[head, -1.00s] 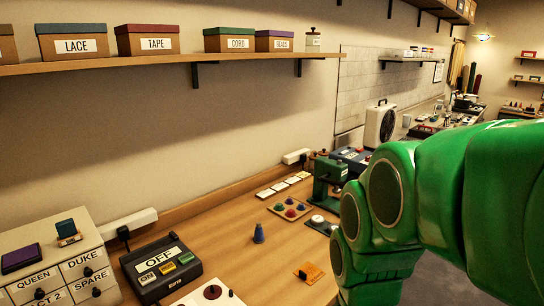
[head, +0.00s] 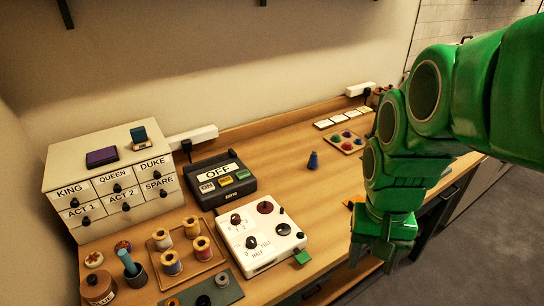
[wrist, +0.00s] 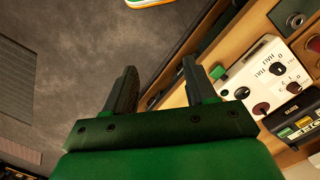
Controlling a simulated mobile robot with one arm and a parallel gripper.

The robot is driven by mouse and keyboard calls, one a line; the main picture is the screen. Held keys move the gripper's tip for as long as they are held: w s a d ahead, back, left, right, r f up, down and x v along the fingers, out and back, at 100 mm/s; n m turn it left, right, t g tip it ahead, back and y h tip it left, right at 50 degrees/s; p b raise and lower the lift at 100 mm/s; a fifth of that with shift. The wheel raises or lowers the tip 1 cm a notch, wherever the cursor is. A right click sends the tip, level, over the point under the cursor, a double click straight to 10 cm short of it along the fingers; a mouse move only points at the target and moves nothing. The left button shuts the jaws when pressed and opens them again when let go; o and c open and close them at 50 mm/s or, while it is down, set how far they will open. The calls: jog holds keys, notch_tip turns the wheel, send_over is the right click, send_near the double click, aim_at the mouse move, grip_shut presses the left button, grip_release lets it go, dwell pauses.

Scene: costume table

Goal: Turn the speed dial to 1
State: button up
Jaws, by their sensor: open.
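A white control panel (head: 262,246) lies on the table. A second black dial (head: 251,242) sits by the words HALF and FULL. The digit dial (wrist: 293,87) and the HALF/FULL dial (wrist: 276,69) also show in the wrist view, at the right. My gripper (head: 384,258) points down off the table's front edge, right of the panel. In the wrist view my gripper (wrist: 158,82) is open and empty, apart from the panel.

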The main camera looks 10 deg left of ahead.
jog(key=w+a, duration=0.7)
jog(key=t, duration=0.1)
send_over(235, 216)
jog(key=f, duration=0.6)
jog(key=shift+d+f, duration=0.2)
jog(key=shift+d, duration=0.1)
jog(key=shift+s+a+f, duration=0.1)
jog(key=shift+a+f, duration=0.15)
jog(key=shift+a, duration=0.05)
jog(key=shift+f, duration=3.75)
jog(key=shift+c, duration=0.3)
grip_shut()
